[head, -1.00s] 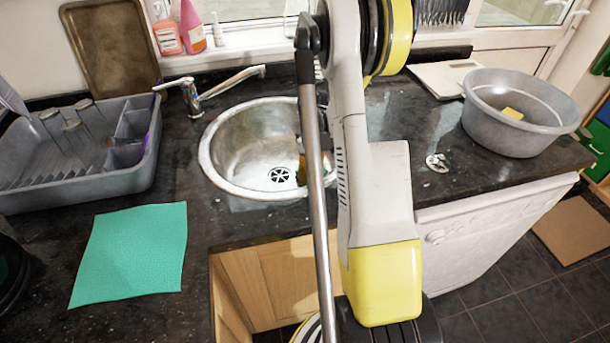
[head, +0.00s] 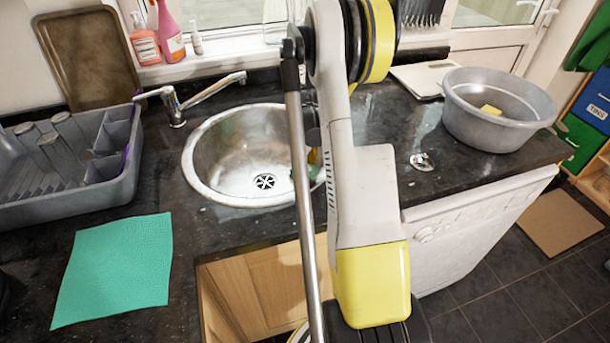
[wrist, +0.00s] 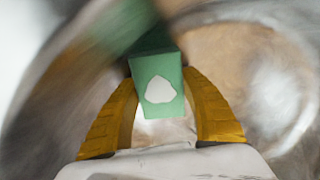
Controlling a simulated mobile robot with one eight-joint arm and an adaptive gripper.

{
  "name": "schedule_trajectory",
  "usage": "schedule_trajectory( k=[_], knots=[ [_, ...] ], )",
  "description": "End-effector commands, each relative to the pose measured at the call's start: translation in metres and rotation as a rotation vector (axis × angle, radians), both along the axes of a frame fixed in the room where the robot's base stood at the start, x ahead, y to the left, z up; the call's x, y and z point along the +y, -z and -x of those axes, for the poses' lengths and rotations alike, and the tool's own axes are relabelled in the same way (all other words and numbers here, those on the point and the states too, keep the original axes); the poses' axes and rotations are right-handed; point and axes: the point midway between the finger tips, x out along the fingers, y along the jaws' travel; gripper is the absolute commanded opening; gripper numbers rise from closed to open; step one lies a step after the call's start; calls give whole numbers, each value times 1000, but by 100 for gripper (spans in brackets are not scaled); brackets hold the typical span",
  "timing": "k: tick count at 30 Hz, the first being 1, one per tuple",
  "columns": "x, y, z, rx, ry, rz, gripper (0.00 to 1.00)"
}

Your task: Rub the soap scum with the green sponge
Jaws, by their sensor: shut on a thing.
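In the wrist view my gripper (wrist: 159,82) has its two yellow fingers shut on the green sponge (wrist: 155,67). The sponge is a block sticking out beyond the fingertips. A white patch shows against its near face; I cannot tell if it is a mark on the sponge or the soap scum. Around it is blurred grey metal of the sink. In the head view the round steel sink (head: 213,160) is left of my arm. My gripper is mostly hidden behind the arm, at the sink's right side. Contact between sponge and sink cannot be told.
A tap (head: 172,104) stands behind the sink. A grey dish rack (head: 50,195) and a teal cloth (head: 115,268) lie to the left. At right are a grey tub (head: 490,130) with a yellow object (head: 491,109) in it and a small metal piece (head: 421,162) on the worktop.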

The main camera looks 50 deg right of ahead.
Motion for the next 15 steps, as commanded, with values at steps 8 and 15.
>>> schedule_trajectory(
  k=[8,15],
  knots=[
    [16,-1,-10,2,0,7,18],
    [30,-2,-18,2,1,5,18]
  ],
)
